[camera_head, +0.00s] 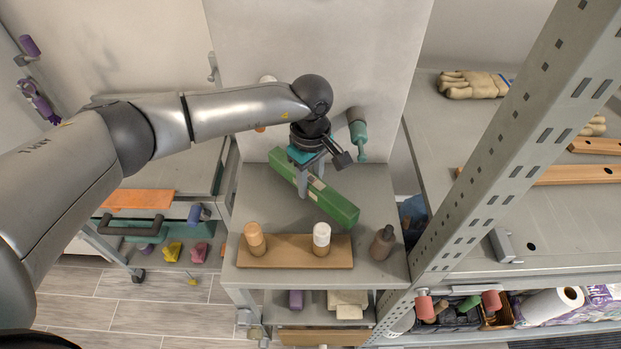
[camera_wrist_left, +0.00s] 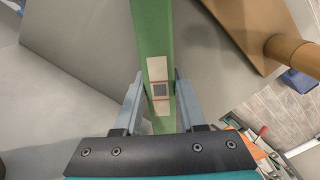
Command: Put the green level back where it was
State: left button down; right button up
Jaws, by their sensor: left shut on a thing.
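The green level (camera_head: 337,204) is a long green bar with a pale label, lying at a slant over the top shelf of the rolling rack (camera_head: 262,199). My left gripper (camera_head: 303,188) reaches it from above and is shut on its middle. I cannot tell whether the level touches the shelf. My right gripper is not in view.
A wooden board (camera_head: 290,254) with two peg-like pieces lies at the shelf front. A dark bottle (camera_head: 383,242) stands to its right, and a teal tool (camera_head: 358,134) is behind the level. A grey metal post (camera_head: 490,150) rises at right.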

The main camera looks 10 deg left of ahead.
aim_at(311, 178)
pick_arm(q)
jog(key=shift+w+f, duration=0.1)
jog(key=shift+w, duration=0.05)
jog(key=shift+f+b, duration=0.6)
jog(key=shift+b, duration=0.15)
jog(key=shift+c, duration=2.4)
grip_release()
jog(key=shift+r+p, duration=0.4)
jog(key=shift+p, duration=0.15)
notch_tip(311, 178, up, 12)
jog(key=shift+r+b, duration=0.25)
jog(key=shift+b, duration=0.15)
